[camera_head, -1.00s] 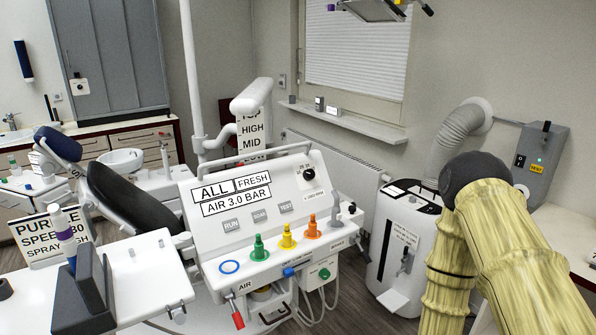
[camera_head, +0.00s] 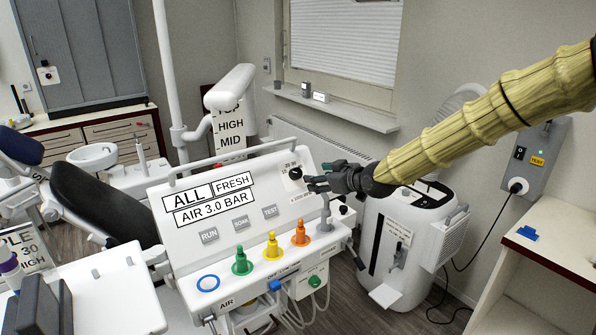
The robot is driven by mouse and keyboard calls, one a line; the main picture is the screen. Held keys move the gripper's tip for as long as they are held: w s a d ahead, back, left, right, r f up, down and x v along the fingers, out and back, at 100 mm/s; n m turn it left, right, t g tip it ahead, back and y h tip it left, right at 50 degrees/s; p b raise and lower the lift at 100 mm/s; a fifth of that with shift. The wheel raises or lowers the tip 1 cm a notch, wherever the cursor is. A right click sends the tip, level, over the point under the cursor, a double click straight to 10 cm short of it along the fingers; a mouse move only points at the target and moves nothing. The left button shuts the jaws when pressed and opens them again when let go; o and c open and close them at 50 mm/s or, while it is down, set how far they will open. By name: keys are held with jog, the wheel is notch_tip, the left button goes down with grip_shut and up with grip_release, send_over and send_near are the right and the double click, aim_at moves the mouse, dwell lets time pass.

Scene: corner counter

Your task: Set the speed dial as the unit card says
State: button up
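The black speed dial (camera_head: 296,173) sits on a small white scale at the upper right of the white unit's sloping panel. Its scale marks are too small to read. My gripper (camera_head: 313,182) is just right of the dial, its dark fingers pointing left towards it. I cannot tell whether they touch the dial or how far apart they are.
The panel display (camera_head: 208,198) reads ALL, FRESH, AIR 3.0 BAR. Below are RUN, SOAK and TEST buttons, then green (camera_head: 242,262), yellow (camera_head: 272,246) and orange (camera_head: 300,234) fittings. A grey hook-like holder (camera_head: 325,215) stands close below my gripper. A white machine (camera_head: 405,240) stands to the right.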

aim_at(298, 174)
jog(key=shift+r+p+x, duration=0.2)
jog(key=shift+p+x, duration=0.85)
jog(key=shift+x, duration=1.7)
jog(key=shift+r+p+x, duration=0.15)
jog(key=shift+p+x, duration=0.9)
jog(key=shift+x, duration=1.7)
jog(key=shift+w+a, duration=0.1)
jog(key=shift+w, duration=0.1)
jog(key=shift+c, duration=0.2)
jog(key=c, duration=1)
